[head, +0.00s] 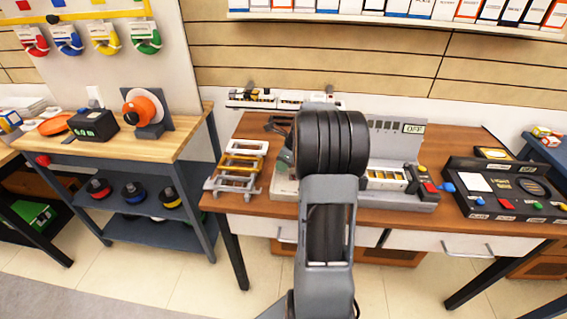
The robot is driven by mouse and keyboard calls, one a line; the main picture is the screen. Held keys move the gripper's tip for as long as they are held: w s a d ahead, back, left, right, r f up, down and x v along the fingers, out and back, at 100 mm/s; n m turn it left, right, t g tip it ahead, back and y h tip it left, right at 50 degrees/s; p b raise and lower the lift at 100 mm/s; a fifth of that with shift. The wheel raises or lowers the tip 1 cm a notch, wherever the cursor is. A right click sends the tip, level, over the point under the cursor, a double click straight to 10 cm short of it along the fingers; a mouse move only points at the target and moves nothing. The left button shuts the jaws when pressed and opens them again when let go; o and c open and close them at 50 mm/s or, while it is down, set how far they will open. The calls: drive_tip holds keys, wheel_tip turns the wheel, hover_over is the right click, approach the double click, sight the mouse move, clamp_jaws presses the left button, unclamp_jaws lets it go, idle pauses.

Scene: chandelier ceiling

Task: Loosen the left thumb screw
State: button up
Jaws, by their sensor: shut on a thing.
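My arm stands in the middle of the head view and reaches over a grey machine or fixture (405,150) on the wooden workbench (250,130). The left thumb screw cannot be made out; the left part of the fixture is mostly covered by my arm. A small dark greenish part (285,158) shows just left of my wrist, too small to identify. A display on the fixture (413,128) reads OFF.
A rack with yellow and grey bars (238,168) stands left of the fixture. A black control panel (508,190) with coloured buttons is at right. A side bench (150,150) holds an orange disc (143,107) and a black box (94,125). A shelf hangs above.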

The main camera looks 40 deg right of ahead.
drive_tip(key=c, duration=0.4)
drive_tip(key=shift+o, duration=0.2)
